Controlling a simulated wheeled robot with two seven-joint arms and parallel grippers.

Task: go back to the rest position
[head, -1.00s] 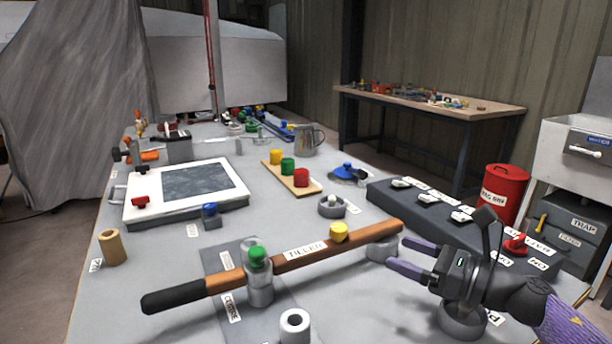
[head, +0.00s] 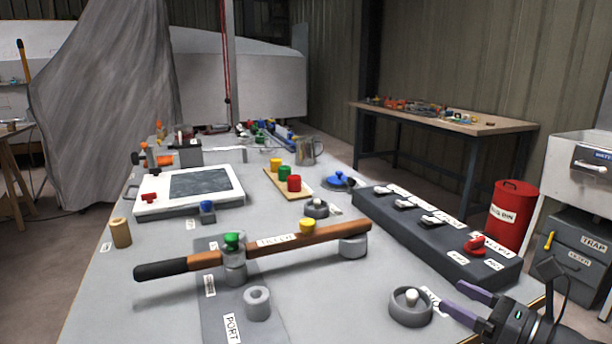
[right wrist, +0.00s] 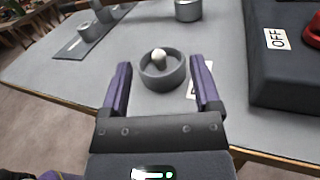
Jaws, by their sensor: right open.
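My right gripper (head: 462,302) is at the lower right in the head view, by the near right edge of the grey table (head: 330,280). Its two purple fingers are apart with nothing held; the right wrist view shows the open gripper (right wrist: 160,90) too. A round grey cup with a white knob (head: 410,307) stands on the table just beyond the fingers. It also shows in the right wrist view (right wrist: 151,78), apart from the fingers as far as I can tell. My left gripper is not in view.
A wooden tiller (head: 330,236) with a black grip lies across grey supports. A dark switch box (head: 420,228) with a red switch (head: 475,245) stands on the right. A white framed panel (head: 150,205) lies at left.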

